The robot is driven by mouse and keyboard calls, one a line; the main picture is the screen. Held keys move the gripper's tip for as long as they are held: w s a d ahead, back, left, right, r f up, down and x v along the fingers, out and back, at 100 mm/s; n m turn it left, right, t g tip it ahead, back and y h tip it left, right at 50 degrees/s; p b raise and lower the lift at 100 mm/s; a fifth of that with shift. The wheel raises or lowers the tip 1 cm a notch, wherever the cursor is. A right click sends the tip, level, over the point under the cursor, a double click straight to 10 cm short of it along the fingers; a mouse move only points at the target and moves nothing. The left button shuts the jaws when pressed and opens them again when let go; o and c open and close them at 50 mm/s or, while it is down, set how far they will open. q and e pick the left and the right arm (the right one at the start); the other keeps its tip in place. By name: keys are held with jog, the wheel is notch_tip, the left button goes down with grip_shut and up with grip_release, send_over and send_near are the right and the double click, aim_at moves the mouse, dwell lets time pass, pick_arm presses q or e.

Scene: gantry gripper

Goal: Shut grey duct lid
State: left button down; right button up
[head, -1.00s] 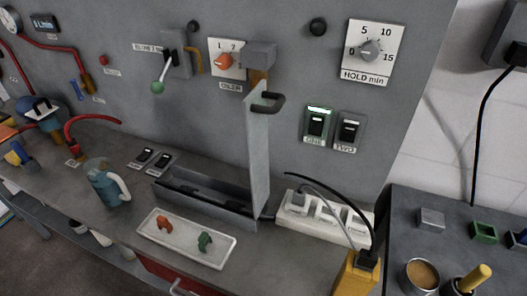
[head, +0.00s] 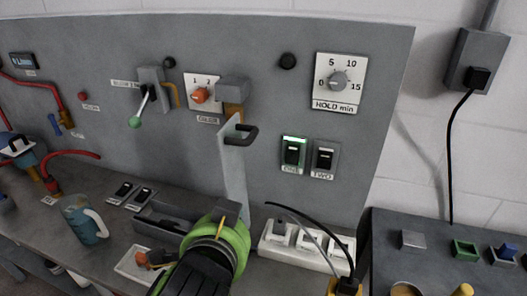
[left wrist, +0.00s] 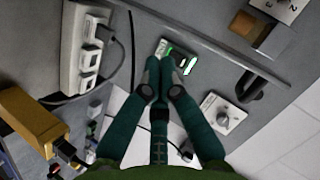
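The grey duct lid (head: 233,170) stands upright at the right end of the open grey duct (head: 163,222) in the head view. A black handle (head: 240,136) is at its top. In the left wrist view the lid (left wrist: 205,43) is a thin, nearly edge-on strip, with the handle (left wrist: 263,86) at the right. My left arm rises from the bottom of the head view and covers part of the duct; its fingers are hidden there. In the left wrist view my left gripper (left wrist: 160,64) has its fingertips together, with nothing visible between them. My right gripper is out of view.
A white power strip (head: 300,248) with cables stands right of the duct. A grey box (head: 232,90) juts from the panel above the lid.

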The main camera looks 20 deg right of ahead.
pick_arm(q)
jog(key=s+d+r+m+t+h, duration=0.1)
jog(key=s+d+r+m+t, duration=0.15)
jog(key=r, duration=0.35)
jog(key=s+d+r+m+t+h, duration=0.1)
jog(key=s+d+r+m+t, duration=0.1)
jog(key=s+d+r+m, duration=0.35)
jog(key=w+n+p, duration=0.1)
jog(key=w+p, duration=0.4)
jog(key=w, duration=0.8)
jog(key=shift+a+f+p, duration=0.2)
jog(key=shift+a+p, duration=0.1)
jog(key=shift+a, duration=0.15)
jog(key=shift+d, duration=0.1)
jog(key=shift+w, duration=0.1)
